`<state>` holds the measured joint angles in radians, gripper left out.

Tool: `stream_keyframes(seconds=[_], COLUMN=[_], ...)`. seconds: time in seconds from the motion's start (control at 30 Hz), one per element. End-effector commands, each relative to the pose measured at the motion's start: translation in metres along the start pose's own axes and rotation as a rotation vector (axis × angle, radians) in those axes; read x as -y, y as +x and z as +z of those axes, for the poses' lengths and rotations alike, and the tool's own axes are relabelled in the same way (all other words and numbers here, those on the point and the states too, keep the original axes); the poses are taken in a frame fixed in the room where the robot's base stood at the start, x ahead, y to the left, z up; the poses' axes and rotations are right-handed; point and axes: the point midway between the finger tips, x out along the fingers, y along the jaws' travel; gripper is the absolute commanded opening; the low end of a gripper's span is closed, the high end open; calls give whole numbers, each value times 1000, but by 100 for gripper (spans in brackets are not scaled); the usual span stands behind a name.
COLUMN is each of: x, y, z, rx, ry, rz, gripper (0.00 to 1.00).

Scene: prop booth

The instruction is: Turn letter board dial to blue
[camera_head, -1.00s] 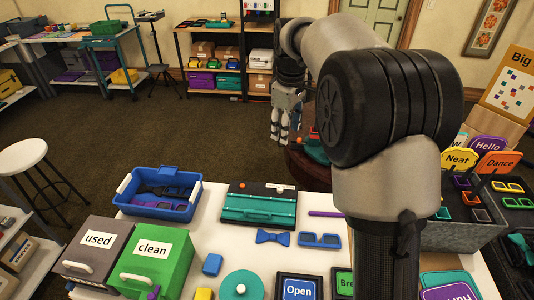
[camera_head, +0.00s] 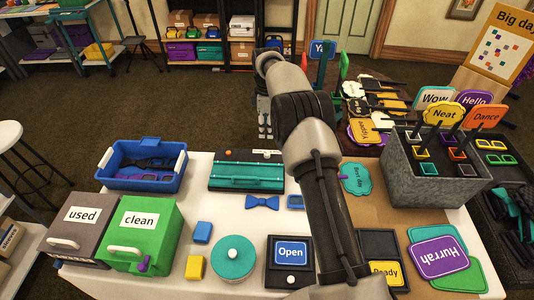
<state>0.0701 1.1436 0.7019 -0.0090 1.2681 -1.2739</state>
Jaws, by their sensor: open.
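A small black board (camera_head: 276,270) lies on the white table with a blue "Open" panel (camera_head: 290,250) and a white round knob (camera_head: 292,281) at its front edge. A second black board (camera_head: 372,240) to the right bears a yellow "Ready" panel (camera_head: 385,271); my arm hides part of its left side. I cannot tell which one is the letter board, nor see a dial's colour setting. My gripper (camera_head: 265,133) is open and empty, pointing down beyond the table's back edge, apart from both boards.
A teal-and-black device (camera_head: 246,174), a blue bow tie (camera_head: 262,203), a teal round lid (camera_head: 232,254) and blue and yellow blocks stand nearby. A blue bin (camera_head: 113,181), "used" (camera_head: 80,240) and "clean" (camera_head: 140,243) boxes are left. A grey sign box (camera_head: 430,190) is right.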

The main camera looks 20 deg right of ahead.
Motion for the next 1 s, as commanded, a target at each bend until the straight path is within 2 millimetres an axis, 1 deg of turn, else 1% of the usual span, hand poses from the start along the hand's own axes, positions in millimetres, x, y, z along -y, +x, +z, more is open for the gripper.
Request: stream_keyframes(seconds=[0.03, 0.1, 0.4, 0.5, 0.6, 0.7, 0.83, 1.0], x=[1, 1, 1, 0, 0, 0, 0, 0], y=[16, 32, 96, 112, 124, 131, 135, 135], z=[0, 0, 0, 0, 0, 0, 0, 0], rx=[1, 1, 1, 0, 0, 0, 0, 0], ry=[0, 1, 1, 1, 1, 1, 1, 1], rz=[-3, -4, -2, -1, 0, 0, 0, 0], gripper=[40, 40, 40, 40, 40, 40, 40, 40])
